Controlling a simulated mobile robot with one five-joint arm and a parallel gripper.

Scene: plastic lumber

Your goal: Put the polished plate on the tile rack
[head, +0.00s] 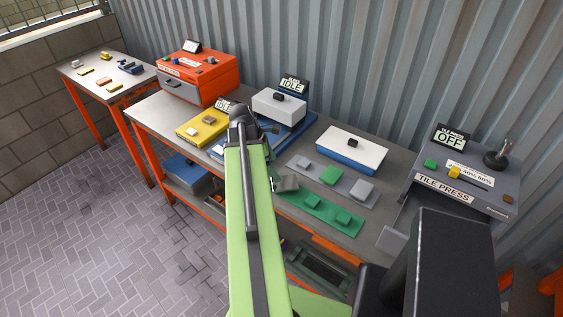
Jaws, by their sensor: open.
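No label names the polished plate or the tile rack, so I cannot tell for sure which they are. A grey strip (318,181) on the bench holds a grey tile (303,162), a green tile (331,175) and another grey tile (362,189). In front of it, a green strip (325,213) carries green tiles (343,217) and a grey, shiny-looking piece (287,183) at its left end, partly behind my arm. A loose grey plate (391,241) lies at the bench's front right. My green arm rises through the middle; my gripper is hidden behind it.
A tile press (463,187) reading OFF stands at the right. A white-topped blue block (352,149), a blue machine reading IDLE (280,106), a yellow tray (203,124) and an orange box (196,75) line the bench. A side table (107,72) stands far left; paving is open at left.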

